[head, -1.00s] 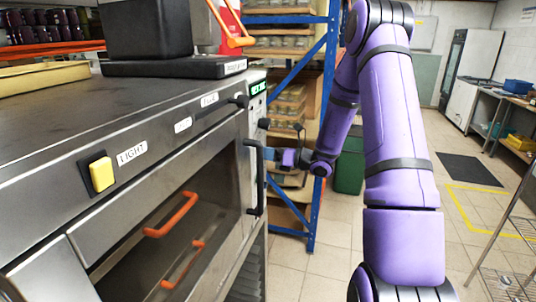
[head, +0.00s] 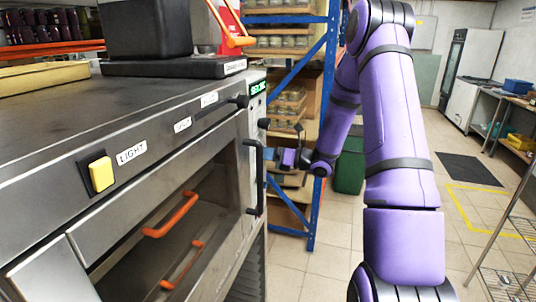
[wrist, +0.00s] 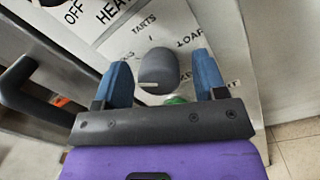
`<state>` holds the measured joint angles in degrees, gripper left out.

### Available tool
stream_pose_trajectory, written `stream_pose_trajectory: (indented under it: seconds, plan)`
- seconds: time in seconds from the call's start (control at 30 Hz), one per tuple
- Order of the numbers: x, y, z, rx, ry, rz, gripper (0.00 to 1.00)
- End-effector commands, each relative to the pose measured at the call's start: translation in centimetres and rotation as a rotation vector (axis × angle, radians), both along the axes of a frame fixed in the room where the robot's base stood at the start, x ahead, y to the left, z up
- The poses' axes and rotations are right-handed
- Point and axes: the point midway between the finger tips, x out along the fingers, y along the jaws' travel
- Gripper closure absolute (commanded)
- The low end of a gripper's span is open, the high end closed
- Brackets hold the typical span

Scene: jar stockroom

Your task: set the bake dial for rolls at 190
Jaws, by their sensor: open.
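In the wrist view a grey dial knob (wrist: 158,68) stands on a pale panel. A short white mark shows at its lower left edge. The words TARTS and LOAF, the latter cut off or partly hidden, are printed around it; I cannot read a 190 or a rolls mark. My gripper (wrist: 163,80) is open, its blue fingers on either side of the knob, with visible gaps. In the head view my gripper (head: 288,158) is small, beside the oven's (head: 160,130) right front edge; I cannot clearly make out the dial there.
A second panel area marked OFF and HEA (wrist: 85,12) is at the wrist view's upper left. A dark handle (wrist: 25,80) is left of my gripper. A blue-framed shelf (head: 328,60) stands behind my gripper. Open floor (head: 480,235) lies right.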

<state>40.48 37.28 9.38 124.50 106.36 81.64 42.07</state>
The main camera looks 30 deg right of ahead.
Motion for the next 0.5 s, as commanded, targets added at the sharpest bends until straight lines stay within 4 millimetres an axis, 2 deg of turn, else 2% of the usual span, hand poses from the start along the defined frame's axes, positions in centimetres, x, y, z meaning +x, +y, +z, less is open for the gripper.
stream_pose_trajectory:
  seconds: [0.23,0.5]
  plan:
    - [-1.0,-0.9,0.0,0.0,0.0,-0.003,0.35]
    - [-4.9,-4.0,-0.3,0.0,0.0,-0.004,0.35]
